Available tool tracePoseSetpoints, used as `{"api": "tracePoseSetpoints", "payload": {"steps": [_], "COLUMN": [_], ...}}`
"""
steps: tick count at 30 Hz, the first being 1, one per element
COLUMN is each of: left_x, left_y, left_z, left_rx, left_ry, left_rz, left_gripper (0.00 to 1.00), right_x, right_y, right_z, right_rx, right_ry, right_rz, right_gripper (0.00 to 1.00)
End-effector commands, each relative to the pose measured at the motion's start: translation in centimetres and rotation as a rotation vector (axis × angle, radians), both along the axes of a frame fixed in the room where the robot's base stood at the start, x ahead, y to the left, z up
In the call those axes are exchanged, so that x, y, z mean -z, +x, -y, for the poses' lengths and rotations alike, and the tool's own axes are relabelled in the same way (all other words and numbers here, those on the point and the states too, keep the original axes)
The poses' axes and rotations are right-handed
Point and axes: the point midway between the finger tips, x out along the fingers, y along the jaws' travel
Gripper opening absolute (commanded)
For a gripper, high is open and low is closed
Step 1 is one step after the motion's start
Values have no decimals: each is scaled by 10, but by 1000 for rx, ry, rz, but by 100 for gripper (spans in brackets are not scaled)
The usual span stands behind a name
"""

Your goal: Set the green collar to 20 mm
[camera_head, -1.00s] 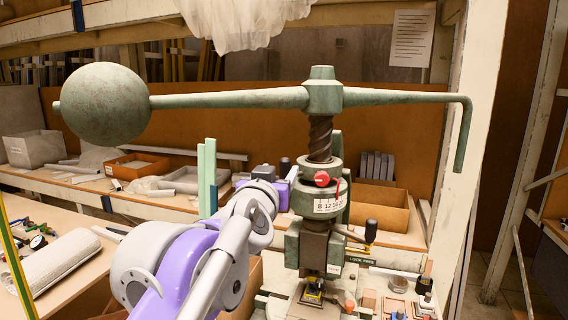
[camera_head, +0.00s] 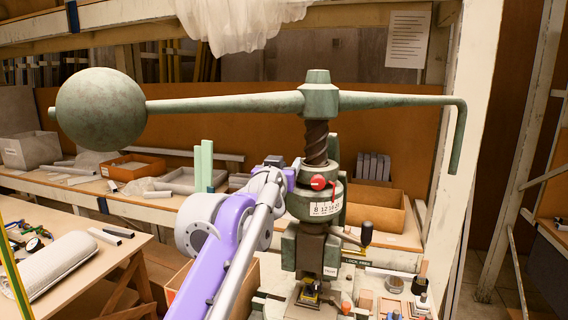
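The green collar (camera_head: 303,205) sits around the press column below the dark screw. It carries a white scale label (camera_head: 324,209) with small numbers starting at 8, the rest hard to read. A red knob (camera_head: 318,182) is on the front of the ring above it, and a thin red pointer (camera_head: 334,190) hangs near the right end of the scale. My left arm comes up from the bottom, and my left gripper (camera_head: 290,178) is at the left side of the collar area. Its fingers are not distinguishable, and contact cannot be told. My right gripper is out of view.
The press lever with a heavy ball (camera_head: 100,109) spans the space above. A black-knobbed handle (camera_head: 366,232) sticks out right of the press. Small blocks and tools lie around its base. A workbench (camera_head: 92,262) with a white roll stands at left, and shelves are behind.

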Motion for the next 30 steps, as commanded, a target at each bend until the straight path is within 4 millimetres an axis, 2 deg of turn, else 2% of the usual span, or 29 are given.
{"api": "tracePoseSetpoints", "payload": {"steps": [1, 2, 10, 30], "left_x": [0, 0, 0, 0], "left_y": [0, 0, 0, 0], "left_z": [0, 0, 0, 0], "left_rx": [0, 0, 0, 0], "left_ry": [0, 0, 0, 0], "left_rz": [0, 0, 0, 0], "left_gripper": [54, 49, 0, 0], "right_x": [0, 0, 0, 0], "right_y": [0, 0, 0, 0], "right_z": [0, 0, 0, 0], "right_rx": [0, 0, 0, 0], "right_ry": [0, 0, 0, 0], "right_rz": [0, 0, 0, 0], "right_gripper": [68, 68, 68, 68]}}
